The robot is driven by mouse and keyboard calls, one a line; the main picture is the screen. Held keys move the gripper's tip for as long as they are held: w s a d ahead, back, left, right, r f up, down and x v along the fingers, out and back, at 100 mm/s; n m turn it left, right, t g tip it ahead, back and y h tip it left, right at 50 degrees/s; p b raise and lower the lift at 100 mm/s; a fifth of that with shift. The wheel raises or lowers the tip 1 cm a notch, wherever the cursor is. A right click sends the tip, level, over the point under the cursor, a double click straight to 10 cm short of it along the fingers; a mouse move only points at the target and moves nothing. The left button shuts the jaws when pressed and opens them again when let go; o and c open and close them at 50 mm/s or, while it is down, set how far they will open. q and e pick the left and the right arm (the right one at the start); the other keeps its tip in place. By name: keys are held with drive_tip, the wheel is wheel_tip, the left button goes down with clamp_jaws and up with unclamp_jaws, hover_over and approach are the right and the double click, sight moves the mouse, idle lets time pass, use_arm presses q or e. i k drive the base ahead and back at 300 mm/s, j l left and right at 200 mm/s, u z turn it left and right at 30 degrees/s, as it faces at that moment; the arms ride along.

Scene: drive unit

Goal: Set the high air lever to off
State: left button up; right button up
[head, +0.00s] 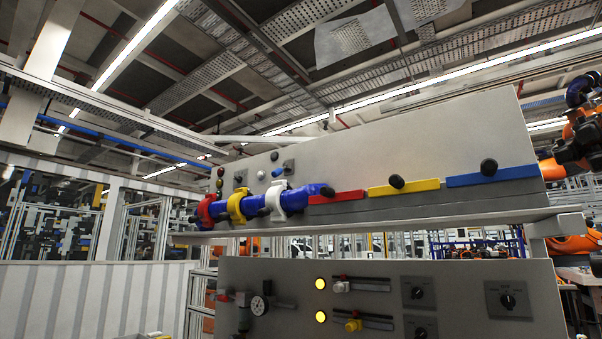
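No label reads clearly, so I cannot tell which control is the high air lever. On the upper panel (400,150), a blue pipe (322,190) carries red (206,210), yellow (238,207) and white (275,201) collars. To its right are red (337,196), yellow (404,187) and blue (492,176) bars, with black knobs at the yellow and blue ones. On the lower panel (450,275), a slider with a white knob (341,287) sits above one with a yellow knob (353,325). Neither of my grippers is in view.
A pressure gauge (258,306) with pipe fittings is at the lower panel's left. Black rotary switches (508,301) are at its right. A shelf edge (420,219) juts out between the panels. Orange robot arms (570,245) stand behind at right.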

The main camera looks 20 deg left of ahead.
sight(276, 173)
drive_tip(key=i+j, duration=0.15)
drive_tip(key=j, duration=0.2)
drive_tip(key=i+j+z, duration=0.1)
drive_tip(key=j, duration=0.25)
drive_tip(key=i+j+z, duration=0.1)
drive_tip(key=i+j, duration=0.15)
drive_tip(key=j, duration=0.15)
drive_tip(key=i+j, duration=0.15)
drive_tip(key=j, duration=0.2)
drive_tip(key=i+j+z, duration=0.1)
drive_tip(key=j, duration=0.3)
drive_tip(key=i+j, duration=0.15)
drive_tip(key=j, duration=0.2)
drive_tip(key=i+j+z, duration=0.15)
drive_tip(key=j, duration=0.25)
